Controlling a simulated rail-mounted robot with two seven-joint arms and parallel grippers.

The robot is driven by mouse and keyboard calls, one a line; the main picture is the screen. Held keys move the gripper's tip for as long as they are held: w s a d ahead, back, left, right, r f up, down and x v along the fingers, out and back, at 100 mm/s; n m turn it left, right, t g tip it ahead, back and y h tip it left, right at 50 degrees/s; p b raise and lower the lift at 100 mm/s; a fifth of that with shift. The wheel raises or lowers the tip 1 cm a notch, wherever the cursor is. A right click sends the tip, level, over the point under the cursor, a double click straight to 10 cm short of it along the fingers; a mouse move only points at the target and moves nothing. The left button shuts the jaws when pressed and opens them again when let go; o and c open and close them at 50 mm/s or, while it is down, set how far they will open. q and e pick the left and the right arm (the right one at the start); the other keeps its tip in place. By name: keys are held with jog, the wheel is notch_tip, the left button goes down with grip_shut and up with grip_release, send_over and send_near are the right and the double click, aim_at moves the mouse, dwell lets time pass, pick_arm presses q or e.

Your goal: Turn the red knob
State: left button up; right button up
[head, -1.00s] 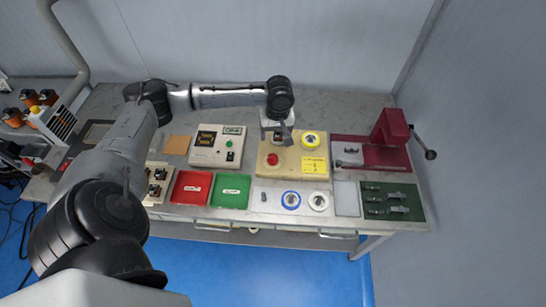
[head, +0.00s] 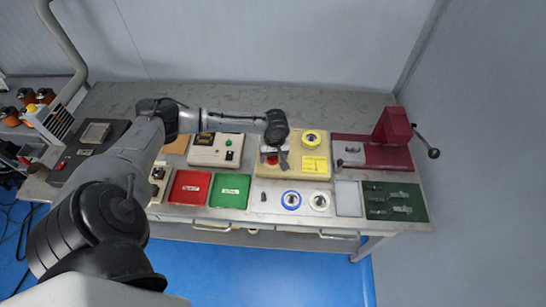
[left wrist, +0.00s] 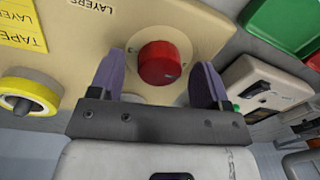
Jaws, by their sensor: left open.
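The red knob (head: 273,160) is on the cream panel (head: 313,177) of the winder, partly covered by my left gripper (head: 282,163) in the head view. In the left wrist view the round red knob (left wrist: 160,62) sits on a pale ring on the cream panel (left wrist: 85,35). My left gripper (left wrist: 158,75) is open, with one finger on each side of the knob in the picture. A gap shows between each finger and the knob. How far the fingertips are above the panel is hard to tell. My right gripper is not in view.
A yellow tape roll (head: 311,138) and a yellow label (head: 314,165) are on the same panel. A cream box with a green button (head: 228,142) stands to the left. Red (head: 190,187) and green (head: 230,190) trays lie in front. A dark red press (head: 392,127) stands right.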

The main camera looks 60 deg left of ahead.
pick_arm(q)
jog(key=shift+f, duration=0.3)
